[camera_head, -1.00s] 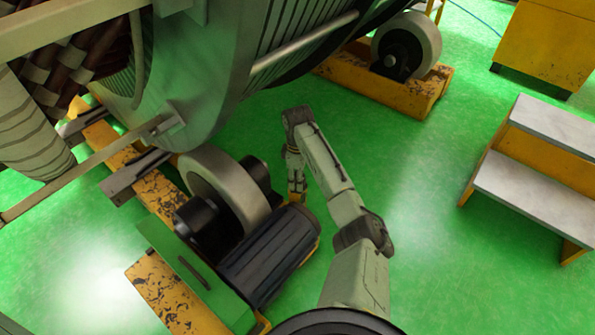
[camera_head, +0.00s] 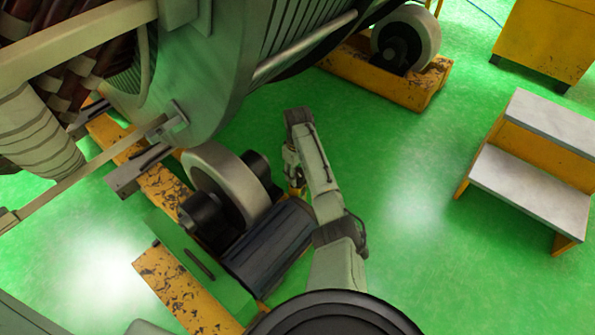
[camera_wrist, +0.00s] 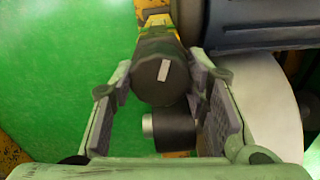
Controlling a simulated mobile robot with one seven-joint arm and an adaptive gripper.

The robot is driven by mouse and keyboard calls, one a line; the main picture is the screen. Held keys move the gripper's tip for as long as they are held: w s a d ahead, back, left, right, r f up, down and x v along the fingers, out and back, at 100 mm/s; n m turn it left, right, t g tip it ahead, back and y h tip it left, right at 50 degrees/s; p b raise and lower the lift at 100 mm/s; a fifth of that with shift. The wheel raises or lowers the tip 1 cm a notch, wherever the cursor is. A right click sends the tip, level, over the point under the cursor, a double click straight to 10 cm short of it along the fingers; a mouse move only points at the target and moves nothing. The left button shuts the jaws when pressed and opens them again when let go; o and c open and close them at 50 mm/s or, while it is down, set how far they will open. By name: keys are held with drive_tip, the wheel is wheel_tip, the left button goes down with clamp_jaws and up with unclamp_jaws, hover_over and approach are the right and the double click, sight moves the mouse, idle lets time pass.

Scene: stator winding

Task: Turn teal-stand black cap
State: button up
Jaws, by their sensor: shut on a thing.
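The black cap (camera_wrist: 158,72) is a dark round knob with a pale bar mark on its face. In the wrist view it sits between my two fingers, at the end of a yellow, black-worn part (camera_wrist: 155,20). My gripper (camera_wrist: 162,85) is shut on the cap, one finger on each side. A dark cylinder with a pale end (camera_wrist: 170,130) shows below the cap. In the head view my gripper (camera_head: 294,178) points down beside the roller stand, right of the dark ribbed motor (camera_head: 268,245); the cap is too small to make out there.
A grey roller wheel (camera_head: 222,180) and a green housing (camera_head: 200,270) stand left of my arm on a yellow base. The large stator (camera_head: 190,70) hangs above. A second roller stand (camera_head: 385,85) is behind, and steps (camera_head: 530,180) at right. Green floor between is clear.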

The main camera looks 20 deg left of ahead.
sight(298, 172)
drive_tip(key=shift+d, duration=0.1)
idle(0.3)
drive_tip(key=o, duration=1.1)
drive_tip(key=shift+o, duration=0.2)
wheel_tip(298, 172, up, 12)
